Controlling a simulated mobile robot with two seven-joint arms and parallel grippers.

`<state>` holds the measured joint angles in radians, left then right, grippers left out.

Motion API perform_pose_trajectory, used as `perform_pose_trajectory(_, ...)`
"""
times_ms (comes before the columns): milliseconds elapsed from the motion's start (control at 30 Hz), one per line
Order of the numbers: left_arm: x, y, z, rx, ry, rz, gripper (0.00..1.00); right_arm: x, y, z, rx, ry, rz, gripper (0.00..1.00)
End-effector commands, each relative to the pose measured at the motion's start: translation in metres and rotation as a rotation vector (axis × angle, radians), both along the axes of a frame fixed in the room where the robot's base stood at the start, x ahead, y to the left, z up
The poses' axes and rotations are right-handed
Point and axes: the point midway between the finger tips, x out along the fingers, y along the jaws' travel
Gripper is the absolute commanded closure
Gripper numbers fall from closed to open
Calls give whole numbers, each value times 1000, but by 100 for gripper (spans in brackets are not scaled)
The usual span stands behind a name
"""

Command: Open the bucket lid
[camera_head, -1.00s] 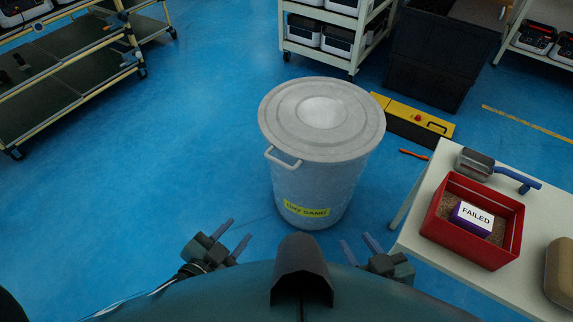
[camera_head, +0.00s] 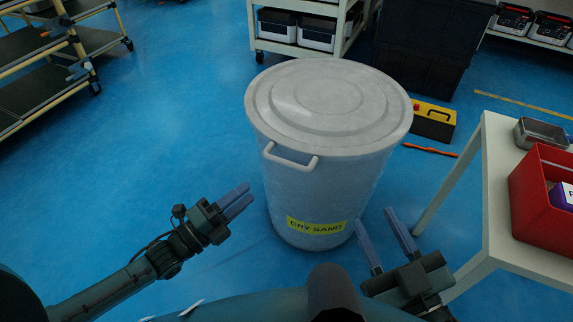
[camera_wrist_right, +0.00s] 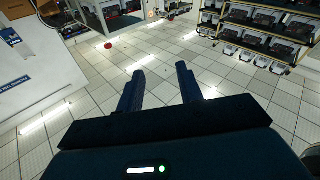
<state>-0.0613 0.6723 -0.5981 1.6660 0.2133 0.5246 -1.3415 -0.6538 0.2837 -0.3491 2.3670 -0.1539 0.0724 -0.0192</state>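The bucket (camera_head: 300,196) is a large pale grey bin with a yellow "DRY SAND" label. It stands upright on the floor at the centre of the head view. Its round grey lid (camera_head: 325,92) lies flat on top, closed. A pale loop handle (camera_head: 290,162) sticks out at the lid's front left. My left gripper (camera_head: 246,197) is left of the bucket's lower body, apart from it, with its fingers close side by side. My right gripper (camera_head: 374,218) is open and empty in front of the bucket on the right; it also shows open in the right wrist view (camera_wrist_right: 160,82).
A white table (camera_head: 498,205) with a red box (camera_head: 533,207) and a metal container (camera_head: 540,134) stands at right. Shelves line the back. Blue floor at left is clear.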

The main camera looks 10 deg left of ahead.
Motion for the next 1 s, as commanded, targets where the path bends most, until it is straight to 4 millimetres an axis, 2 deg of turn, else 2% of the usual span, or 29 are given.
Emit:
perform_pose_trajectory(167, 18, -16, 5, -2, -6, -1, 64, 0, 1, -1, 15, -1, 5, 64)
perform_pose_trajectory(400, 56, -49, 13, -2, -4, 0, 64, 1, 3, -3, 51, -3, 18, 64)
perform_pose_trajectory(600, 82, -71, 18, -2, -1, 0, 64, 2, 5, -3, 77, -3, 29, 64)
perform_pose_trajectory(800, 94, -82, 22, -1, 1, 1, 64, 2, 6, -3, 92, 1, 33, 64)
perform_pose_trajectory(1000, 96, -84, 23, -2, 3, 0, 64, 1, 6, 1, 98, -3, 35, 64)
